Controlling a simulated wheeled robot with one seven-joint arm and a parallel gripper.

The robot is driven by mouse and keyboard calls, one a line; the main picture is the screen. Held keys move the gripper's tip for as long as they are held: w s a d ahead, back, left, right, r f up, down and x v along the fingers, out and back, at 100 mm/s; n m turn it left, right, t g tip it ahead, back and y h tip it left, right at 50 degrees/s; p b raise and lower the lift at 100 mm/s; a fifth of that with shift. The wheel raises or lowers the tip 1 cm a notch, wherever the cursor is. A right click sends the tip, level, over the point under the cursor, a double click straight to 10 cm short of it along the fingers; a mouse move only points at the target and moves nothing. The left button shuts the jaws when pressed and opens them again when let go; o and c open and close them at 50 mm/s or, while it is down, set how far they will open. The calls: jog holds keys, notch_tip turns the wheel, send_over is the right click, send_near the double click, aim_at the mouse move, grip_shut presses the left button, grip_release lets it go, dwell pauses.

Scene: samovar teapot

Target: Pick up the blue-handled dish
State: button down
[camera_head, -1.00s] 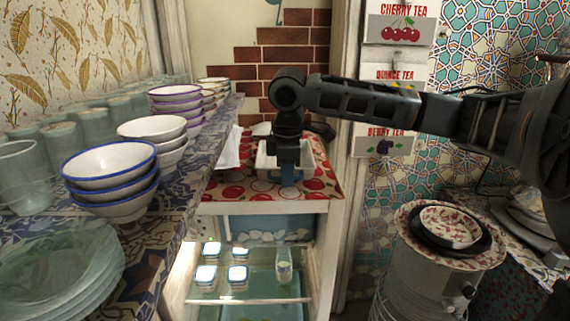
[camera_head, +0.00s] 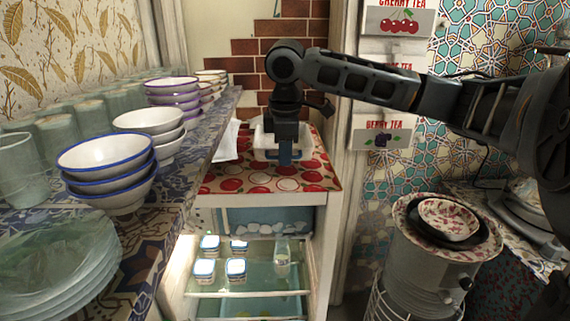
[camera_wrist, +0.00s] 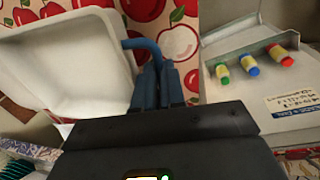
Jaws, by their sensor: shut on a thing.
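The white dish with the blue handle (camera_wrist: 75,60) fills the left of the wrist view. Its handle (camera_wrist: 143,46) runs between the fingertips of my gripper (camera_wrist: 160,85), which is shut on it. In the head view the dish (camera_head: 262,138) is partly hidden behind my gripper (camera_head: 285,155). It appears held above the apple-patterned cloth (camera_head: 240,180), and my gripper points down.
Stacked blue-rimmed bowls (camera_head: 105,165), other bowls and glasses crowd the patterned shelf (camera_head: 160,215) at left. A lit fridge with small jars (camera_head: 236,270) is below the cloth. In the wrist view, a tray with colored markers (camera_wrist: 253,68) is at right.

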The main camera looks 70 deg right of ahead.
notch_tip(320, 180, up, 15)
jog(key=shift+f+b, duration=0.2)
jog(key=shift+b, duration=0.2)
